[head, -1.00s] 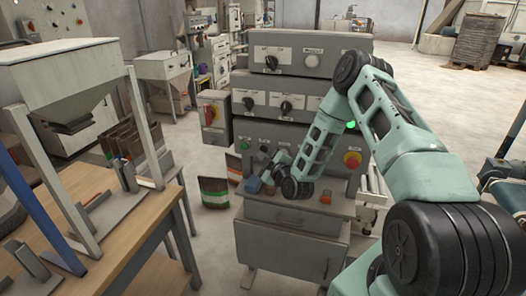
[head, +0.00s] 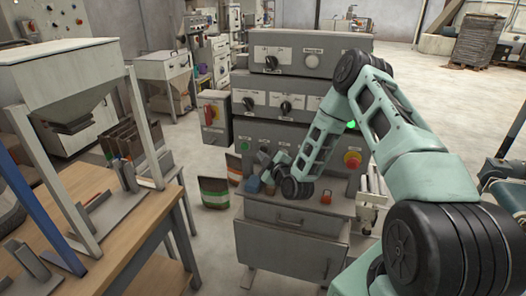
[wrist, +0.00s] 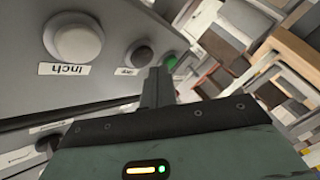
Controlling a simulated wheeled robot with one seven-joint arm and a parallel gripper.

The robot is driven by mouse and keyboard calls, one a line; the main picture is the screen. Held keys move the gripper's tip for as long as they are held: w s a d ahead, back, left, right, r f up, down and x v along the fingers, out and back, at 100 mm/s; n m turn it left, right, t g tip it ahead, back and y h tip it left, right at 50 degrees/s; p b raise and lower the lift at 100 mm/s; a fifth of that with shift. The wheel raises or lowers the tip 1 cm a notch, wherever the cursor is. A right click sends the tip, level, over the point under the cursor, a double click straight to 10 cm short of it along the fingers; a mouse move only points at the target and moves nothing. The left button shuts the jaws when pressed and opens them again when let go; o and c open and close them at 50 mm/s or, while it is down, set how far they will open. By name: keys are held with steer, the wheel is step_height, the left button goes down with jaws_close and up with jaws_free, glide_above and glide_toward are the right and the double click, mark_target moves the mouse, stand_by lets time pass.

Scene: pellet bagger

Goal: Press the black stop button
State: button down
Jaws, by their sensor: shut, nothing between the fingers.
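The black stop button (wrist: 139,55) is a small dark round button with a white label on the grey panel in the wrist view. It sits between a large pale button labelled Inch (wrist: 78,42) and a green button (wrist: 170,62). My gripper (wrist: 157,76) is shut and empty, its fingertips close to the panel beside the black and green buttons. I cannot tell whether it touches either. In the head view my gripper (head: 266,178) is low at the front of the grey control cabinet (head: 308,102), and the black button is hard to make out there.
Bags with green and orange bands (head: 214,191) stand left of the cabinet. A wooden bench (head: 115,225) fills the left side.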

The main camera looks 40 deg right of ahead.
steer(key=shift+d, duration=0.1)
stand_by(0.3)
steer(key=shift+w+d+b, duration=0.25)
steer(key=shift+b, duration=0.05)
steer(key=shift+w+d, duration=0.2)
steer(key=shift+d, duration=0.05)
stand_by(0.6)
steer(key=shift+s+a+b, duration=0.3)
steer(key=shift+s+a, duration=0.2)
steer(key=shift+a, duration=0.1)
steer(key=s+a, duration=0.3)
steer(key=a, duration=0.1)
steer(key=shift+s+a+b, duration=0.35)
steer(key=shift+b, duration=0.05)
steer(key=shift+a, duration=0.1)
stand_by(0.6)
